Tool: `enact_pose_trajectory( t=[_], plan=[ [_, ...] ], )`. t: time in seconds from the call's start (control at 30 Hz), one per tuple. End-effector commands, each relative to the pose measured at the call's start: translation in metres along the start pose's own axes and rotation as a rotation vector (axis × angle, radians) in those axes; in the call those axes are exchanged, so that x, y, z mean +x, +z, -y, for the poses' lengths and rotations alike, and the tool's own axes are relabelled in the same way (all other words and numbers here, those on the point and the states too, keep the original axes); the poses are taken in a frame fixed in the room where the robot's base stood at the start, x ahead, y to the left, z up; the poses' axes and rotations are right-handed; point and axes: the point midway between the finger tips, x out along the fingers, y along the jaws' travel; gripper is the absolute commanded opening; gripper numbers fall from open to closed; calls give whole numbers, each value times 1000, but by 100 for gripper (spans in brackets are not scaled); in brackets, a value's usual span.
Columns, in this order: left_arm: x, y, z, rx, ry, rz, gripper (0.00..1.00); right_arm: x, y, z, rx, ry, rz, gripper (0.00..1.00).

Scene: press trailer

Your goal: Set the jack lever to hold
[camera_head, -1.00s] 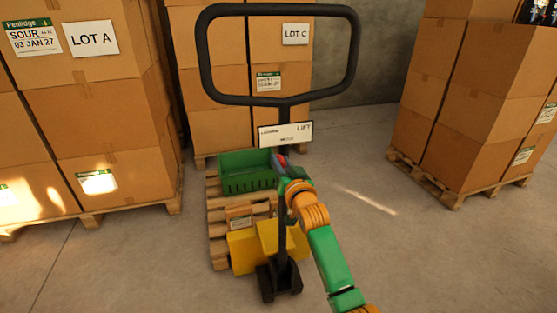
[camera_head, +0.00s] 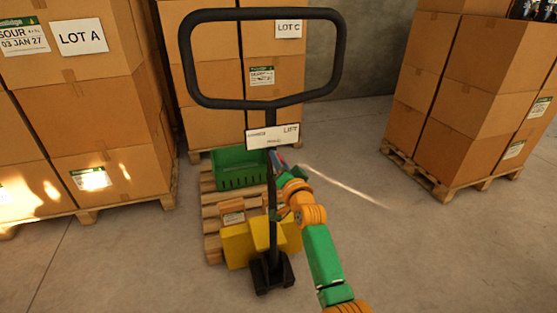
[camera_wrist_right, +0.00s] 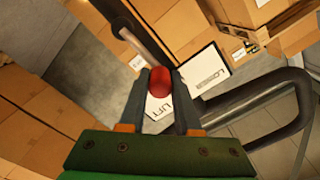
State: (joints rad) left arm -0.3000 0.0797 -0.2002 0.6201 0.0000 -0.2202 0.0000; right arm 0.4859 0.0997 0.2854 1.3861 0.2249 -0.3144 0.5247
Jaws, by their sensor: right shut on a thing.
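The pallet jack has a black loop handle (camera_head: 262,103) on an upright post, with a yellow body (camera_head: 240,245) low down. A white plate (camera_head: 271,137) on the post reads LIFT at its right end; its other lettering is too small to read in the head view. The plate also shows in the right wrist view (camera_wrist_right: 205,70). My right gripper (camera_head: 276,160) is just below the plate. In the right wrist view its fingers (camera_wrist_right: 160,95) are shut on the red knob (camera_wrist_right: 160,80) of the jack lever. My left gripper is not in view.
A green crate (camera_head: 235,170) and a small carton (camera_head: 232,217) sit on a wooden pallet (camera_head: 212,208) behind the jack. Carton stacks on pallets stand at left (camera_head: 85,120), behind (camera_head: 213,75) and at right (camera_head: 460,90). The floor (camera_head: 400,255) at right is clear.

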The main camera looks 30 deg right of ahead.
Motion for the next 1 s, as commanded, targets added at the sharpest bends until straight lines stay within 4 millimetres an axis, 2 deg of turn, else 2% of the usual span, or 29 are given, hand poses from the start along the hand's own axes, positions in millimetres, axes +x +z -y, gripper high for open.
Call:
enact_pose_trajectory(
  t=[0.27,0.3,0.4,0.77,1.0],
  plan=[
    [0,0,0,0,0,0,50,0,0,0,0,0,-1,0],
    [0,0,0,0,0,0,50,0,0,0,0,0,-1,37],
    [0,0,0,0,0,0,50,0,0,0,-1,0,-1,62],
    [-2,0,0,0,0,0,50,-4,0,0,0,-1,-1,62],
    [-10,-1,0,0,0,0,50,-44,0,0,0,2,1,62]
  ],
)
